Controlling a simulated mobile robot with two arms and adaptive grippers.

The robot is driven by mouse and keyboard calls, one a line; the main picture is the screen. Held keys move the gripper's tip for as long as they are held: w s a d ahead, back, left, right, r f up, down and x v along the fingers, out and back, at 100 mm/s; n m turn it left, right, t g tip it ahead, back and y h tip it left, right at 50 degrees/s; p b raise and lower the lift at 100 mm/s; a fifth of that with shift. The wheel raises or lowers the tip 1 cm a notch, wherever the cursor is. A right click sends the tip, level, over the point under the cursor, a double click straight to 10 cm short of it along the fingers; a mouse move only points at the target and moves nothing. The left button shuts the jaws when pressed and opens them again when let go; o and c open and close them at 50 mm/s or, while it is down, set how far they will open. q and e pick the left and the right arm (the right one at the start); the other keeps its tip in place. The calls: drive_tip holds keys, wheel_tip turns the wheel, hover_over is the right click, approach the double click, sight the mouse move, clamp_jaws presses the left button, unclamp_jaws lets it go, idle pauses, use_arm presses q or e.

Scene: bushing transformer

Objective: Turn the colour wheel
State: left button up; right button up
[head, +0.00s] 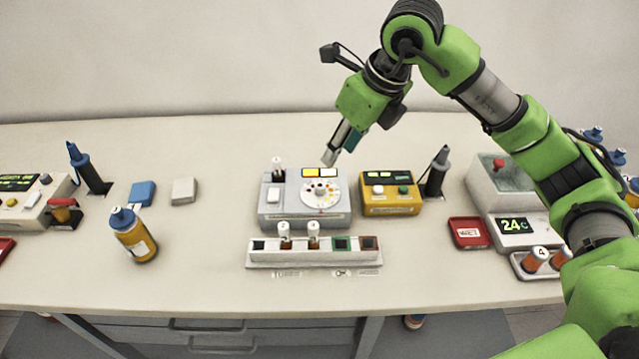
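The colour wheel (321,193) is a pale disc with coloured dots around it, set on top of a grey device (279,213) at the middle of the bench. A white-capped vial (278,169) stands in the device at its back left. My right gripper (329,157) points down just behind and above the wheel, with its tips close to the wheel's far edge. I cannot tell whether it touches the wheel. Its fingers look close together with nothing visible between them, but their gap is not clear. My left gripper is not in view.
A white rack (315,258) with two capped vials stands in front of the device. A yellow box (390,192) with buttons sits close on its right. A blue-capped bottle (133,235) stands to the left. Bare bench lies between bottle and rack.

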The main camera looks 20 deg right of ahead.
sight(321, 186)
drive_tip(key=p+x, duration=0.3)
drive_tip(key=x, duration=0.8)
drive_tip(key=shift+a+f, duration=0.1)
drive_tip(key=shift+f, duration=0.15)
drive_tip(key=shift+w+a+f, duration=0.1)
drive_tip(key=shift+w+f, duration=0.05)
drive_tip(key=shift+f, duration=0.55)
clamp_jaws()
